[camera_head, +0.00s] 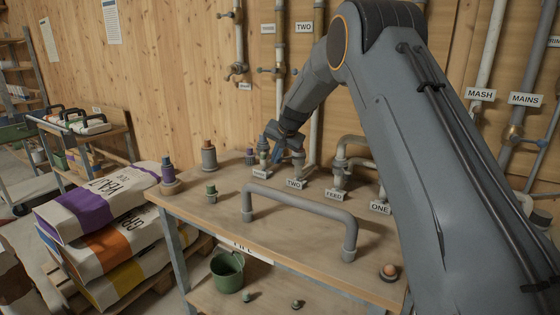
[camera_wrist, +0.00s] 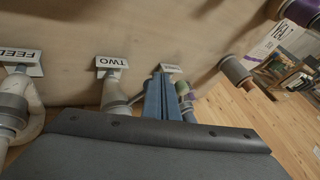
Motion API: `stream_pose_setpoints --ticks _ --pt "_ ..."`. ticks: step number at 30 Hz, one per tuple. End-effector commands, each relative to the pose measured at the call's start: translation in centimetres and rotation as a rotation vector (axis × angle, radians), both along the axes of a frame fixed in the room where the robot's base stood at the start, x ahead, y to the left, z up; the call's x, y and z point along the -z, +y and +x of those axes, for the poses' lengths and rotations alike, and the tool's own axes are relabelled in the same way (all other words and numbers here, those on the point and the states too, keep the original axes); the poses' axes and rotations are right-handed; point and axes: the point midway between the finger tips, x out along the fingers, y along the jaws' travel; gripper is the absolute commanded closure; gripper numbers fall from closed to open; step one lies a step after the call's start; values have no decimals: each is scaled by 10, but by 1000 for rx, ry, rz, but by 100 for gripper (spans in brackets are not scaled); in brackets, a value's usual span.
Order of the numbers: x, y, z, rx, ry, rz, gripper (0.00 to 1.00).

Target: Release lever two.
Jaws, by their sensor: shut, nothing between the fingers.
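My gripper (camera_head: 279,154) is over the back of the workbench, fingers pointing down, between a banded fitting (camera_head: 263,148) and the grey pipe behind the TWO sign (camera_head: 293,184). In the wrist view its blue fingers (camera_wrist: 161,80) are together with nothing between them. There the TWO sign (camera_wrist: 111,62) and its pale pipe (camera_wrist: 115,95) are left of the fingers. The fitting with green and purple bands (camera_wrist: 184,92) is just right of them. I cannot tell whether the fingers touch either one. No lever handle marked two is clear; my gripper and arm hide part of that area.
A grey pipe rail (camera_head: 300,199) arches along the bench front. FEED (camera_head: 334,195) and ONE (camera_head: 380,208) signs stand to the right. Banded pegs (camera_head: 209,155) stand at the left. Another TWO sign (camera_head: 304,28) is on the wall by valves. Feed sacks (camera_head: 95,210) lie left of the bench.

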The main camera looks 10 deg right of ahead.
Motion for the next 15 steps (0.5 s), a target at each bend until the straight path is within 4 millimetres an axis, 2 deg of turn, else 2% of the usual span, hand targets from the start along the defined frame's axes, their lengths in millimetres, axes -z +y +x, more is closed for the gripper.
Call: stream_pose_setpoints --ticks 15 --pt "0 4 6 -1 -2 0 100"
